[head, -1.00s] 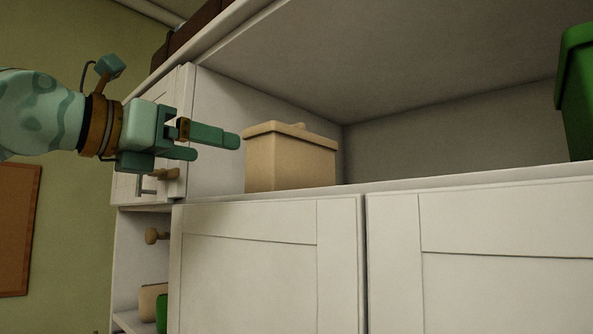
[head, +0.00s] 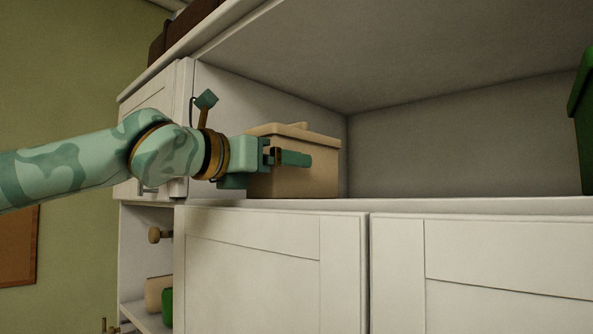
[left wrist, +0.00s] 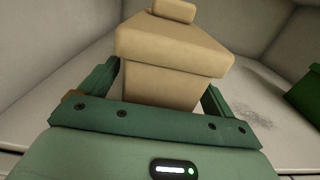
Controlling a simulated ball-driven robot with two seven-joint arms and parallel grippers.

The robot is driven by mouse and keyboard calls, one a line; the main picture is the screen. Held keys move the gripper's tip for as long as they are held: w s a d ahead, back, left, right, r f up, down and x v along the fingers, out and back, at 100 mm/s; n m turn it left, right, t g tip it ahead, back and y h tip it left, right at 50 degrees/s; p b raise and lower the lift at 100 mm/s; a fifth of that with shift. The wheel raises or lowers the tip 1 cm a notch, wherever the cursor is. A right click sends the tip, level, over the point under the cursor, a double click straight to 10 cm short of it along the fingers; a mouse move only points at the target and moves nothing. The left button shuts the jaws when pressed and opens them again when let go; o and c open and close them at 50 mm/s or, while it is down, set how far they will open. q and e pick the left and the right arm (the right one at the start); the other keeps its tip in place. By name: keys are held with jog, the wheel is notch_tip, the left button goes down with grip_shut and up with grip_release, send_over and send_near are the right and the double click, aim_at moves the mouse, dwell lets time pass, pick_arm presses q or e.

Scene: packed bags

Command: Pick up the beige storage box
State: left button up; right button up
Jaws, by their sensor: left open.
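The beige storage box (head: 318,178) stands upright with its lid on, in the left part of the open white shelf (head: 460,206). My left gripper (head: 290,160) is in front of the box in the head view and covers part of its front and left side. In the left wrist view the box (left wrist: 175,60) stands between the two open fingers (left wrist: 162,98), with one finger at each side. I cannot tell whether the fingers touch it. My right gripper is in neither view.
A green box (head: 584,120) stands on the same shelf at the far right; it also shows in the left wrist view (left wrist: 306,95). The shelf between the boxes is clear. A cabinet door (head: 155,105) is at the left. Closed white doors (head: 270,265) lie below.

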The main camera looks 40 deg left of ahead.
pick_arm(q)
jog(key=shift+s, duration=0.25)
jog(key=c, duration=1.1)
jog(key=shift+o, duration=0.2)
jog(key=shift+w, duration=0.15)
jog(key=shift+r, duration=0.15)
